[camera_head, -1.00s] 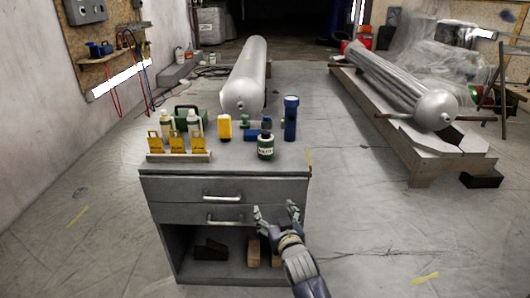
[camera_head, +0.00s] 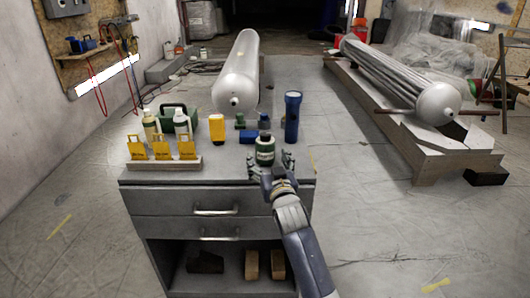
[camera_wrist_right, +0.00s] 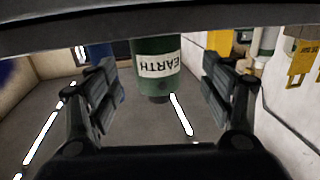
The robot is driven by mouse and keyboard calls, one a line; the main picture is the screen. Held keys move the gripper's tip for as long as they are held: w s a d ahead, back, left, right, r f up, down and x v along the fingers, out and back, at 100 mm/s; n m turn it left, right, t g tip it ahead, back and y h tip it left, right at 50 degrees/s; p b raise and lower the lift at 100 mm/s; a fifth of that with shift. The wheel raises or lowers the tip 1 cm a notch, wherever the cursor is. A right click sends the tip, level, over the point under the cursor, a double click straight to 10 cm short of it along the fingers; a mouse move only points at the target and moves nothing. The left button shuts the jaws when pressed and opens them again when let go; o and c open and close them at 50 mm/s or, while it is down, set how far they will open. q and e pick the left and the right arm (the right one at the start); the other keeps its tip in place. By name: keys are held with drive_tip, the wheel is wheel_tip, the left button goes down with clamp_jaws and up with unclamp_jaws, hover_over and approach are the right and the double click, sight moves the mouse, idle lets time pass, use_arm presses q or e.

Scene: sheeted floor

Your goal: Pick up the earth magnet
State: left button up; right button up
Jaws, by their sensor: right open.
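The earth magnet, a dark green cylinder with a white label and dark top (camera_head: 265,150), stands upright near the front right of the cabinet top. In the right wrist view the green body (camera_wrist_right: 155,72) with its "EARTH" label appears upside down between the two fingers. My right gripper (camera_head: 270,163) is open at the magnet's near side, one finger to each side. In the wrist view a gap shows between each finger and the magnet, so it is not gripped. My left gripper is not in view.
On the grey cabinet top (camera_head: 225,172), a blue flashlight (camera_head: 292,118) stands right of the magnet. A yellow item (camera_head: 216,127) and a blue block (camera_head: 249,137) stand left.

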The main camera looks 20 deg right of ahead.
sight(265, 140)
drive_tip(key=shift+w+d, duration=0.15)
drive_tip(key=shift+w, duration=0.7)
drive_tip(key=w, duration=0.1)
drive_tip(key=w+b, duration=0.1)
drive_tip(key=w, duration=0.1)
drive_tip(key=shift+w+d+r, duration=0.1)
drive_tip(key=shift+d+r, duration=0.05)
drive_tip(key=shift+d, duration=0.1)
drive_tip(key=shift+w, duration=0.6)
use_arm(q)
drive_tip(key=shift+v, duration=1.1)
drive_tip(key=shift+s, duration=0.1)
use_arm(e)
drive_tip(key=shift+r, duration=0.15)
drive_tip(key=c, duration=1.4)
wheel_tip(265, 140, up, 3)
drive_tip(key=shift+f+p, duration=0.1)
drive_tip(key=shift+p, duration=0.2)
wheel_tip(265, 140, up, 6)
drive_tip(key=shift+r+p, duration=0.1)
drive_tip(key=shift+p, duration=0.6)
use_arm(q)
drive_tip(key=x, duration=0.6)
use_arm(e)
drive_tip(key=shift+r, duration=0.5)
